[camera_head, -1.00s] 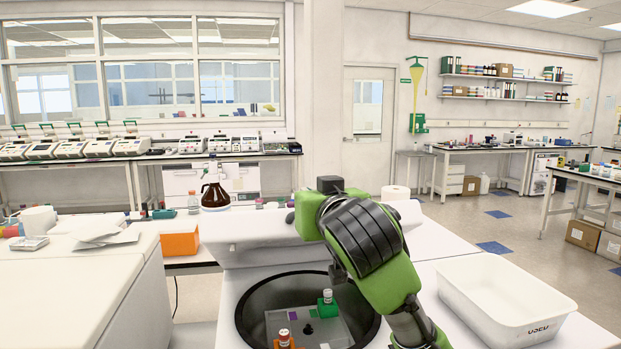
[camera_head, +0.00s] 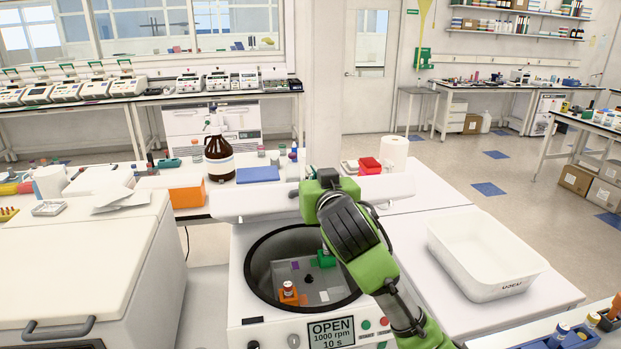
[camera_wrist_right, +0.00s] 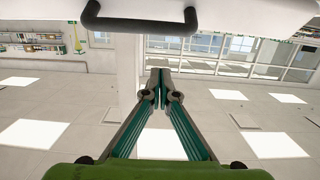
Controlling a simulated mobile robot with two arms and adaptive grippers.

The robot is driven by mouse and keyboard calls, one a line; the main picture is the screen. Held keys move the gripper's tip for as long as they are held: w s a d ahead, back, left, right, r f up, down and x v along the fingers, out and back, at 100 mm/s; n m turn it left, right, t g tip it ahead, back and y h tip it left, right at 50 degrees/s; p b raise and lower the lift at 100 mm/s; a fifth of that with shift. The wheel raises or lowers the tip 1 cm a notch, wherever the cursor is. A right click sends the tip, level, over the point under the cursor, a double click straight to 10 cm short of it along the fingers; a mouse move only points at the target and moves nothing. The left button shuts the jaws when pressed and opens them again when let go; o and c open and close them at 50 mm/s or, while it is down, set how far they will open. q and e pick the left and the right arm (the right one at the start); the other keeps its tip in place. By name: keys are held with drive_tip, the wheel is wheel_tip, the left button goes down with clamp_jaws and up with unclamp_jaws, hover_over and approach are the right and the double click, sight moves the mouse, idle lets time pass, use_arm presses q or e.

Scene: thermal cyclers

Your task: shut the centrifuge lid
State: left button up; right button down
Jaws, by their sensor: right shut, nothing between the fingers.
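The white centrifuge (camera_head: 249,322) stands at bottom centre in the head view with its round bowl uncovered. Its display (camera_head: 331,333) reads OPEN, 1000 rpm, 10 s. The lid (camera_head: 255,204) is raised at the back of the bowl, seen nearly edge-on. Inside the bowl are a grey rotor (camera_head: 308,279), an orange holder (camera_head: 289,297) and a green holder, each with a tube. My right arm crosses the bowl's right side and hides the fingers there. In the right wrist view my right gripper (camera_wrist_right: 160,88) is shut and empty, below and apart from a black handle (camera_wrist_right: 140,24) on a white surface.
A white bin (camera_head: 483,258) stands right of the centrifuge. A large white chest (camera_head: 80,250) with a dark handle stands at left. Behind are an orange box (camera_head: 172,190), a brown bottle (camera_head: 219,160) and a paper roll (camera_head: 394,153). Tubes stand at bottom right.

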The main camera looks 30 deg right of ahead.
drive_tip(key=p+x, duration=0.2)
drive_tip(key=x, duration=0.2)
drive_tip(key=shift+w+d+f, duration=0.1)
drive_tip(key=f, duration=0.1)
drive_tip(key=s+f, duration=0.1)
drive_tip(key=f+p, duration=0.1)
drive_tip(key=shift+s+a+f, duration=0.2)
drive_tip(key=shift+s, duration=0.2)
drive_tip(key=shift+f, duration=0.1)
